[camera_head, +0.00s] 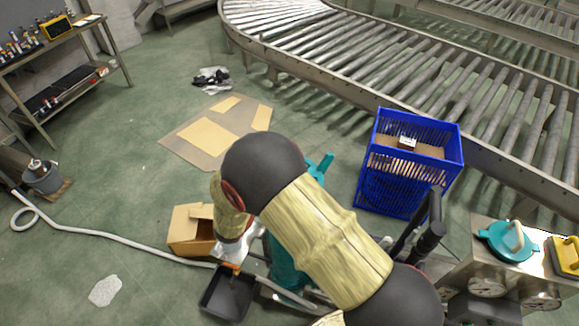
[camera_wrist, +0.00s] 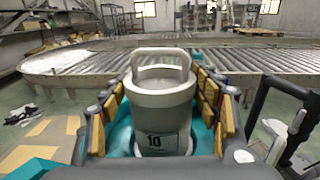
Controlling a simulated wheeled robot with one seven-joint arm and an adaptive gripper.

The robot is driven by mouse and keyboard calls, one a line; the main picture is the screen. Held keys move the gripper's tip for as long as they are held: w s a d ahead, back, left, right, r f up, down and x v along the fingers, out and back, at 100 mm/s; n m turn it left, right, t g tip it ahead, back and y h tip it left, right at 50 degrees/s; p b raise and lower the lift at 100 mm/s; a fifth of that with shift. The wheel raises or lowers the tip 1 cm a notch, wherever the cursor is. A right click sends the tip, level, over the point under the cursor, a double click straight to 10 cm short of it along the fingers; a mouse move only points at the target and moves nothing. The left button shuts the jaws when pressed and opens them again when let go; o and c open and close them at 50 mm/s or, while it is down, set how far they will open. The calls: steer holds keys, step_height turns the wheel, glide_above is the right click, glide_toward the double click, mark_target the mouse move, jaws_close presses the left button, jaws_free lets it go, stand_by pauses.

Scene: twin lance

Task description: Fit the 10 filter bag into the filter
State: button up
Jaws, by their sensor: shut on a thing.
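A grey cylinder with a loop handle on top and a label reading 10, which I take as the 10 filter bag (camera_wrist: 160,105), stands upright in the middle of the wrist view. My gripper (camera_wrist: 162,90) has its padded fingers on either side of it and is shut on it. A teal body (camera_wrist: 122,135), apparently the filter, shows behind and below the bag. It also shows in the head view (camera_head: 285,268), largely hidden by my arm. Whether the bag sits inside or above it cannot be told. My gripper is not clear in the head view.
A metal cart (camera_head: 487,258) at right carries a teal lid (camera_head: 508,240) and a yellow-handled part (camera_head: 566,256). A blue crate (camera_head: 385,185) stands before the roller conveyor (camera_head: 400,70). A black tray (camera_head: 228,297), cardboard box (camera_head: 190,230) and hose (camera_head: 120,246) lie on the floor.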

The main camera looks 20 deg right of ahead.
steer(key=shift+f+b, duration=1.05)
steer(key=shift+f, duration=0.9)
steer(key=o, duration=1.7)
steer(key=shift+f, duration=0.1)
steer(key=shift+s, duration=0.1)
steer(key=v, duration=1.2)
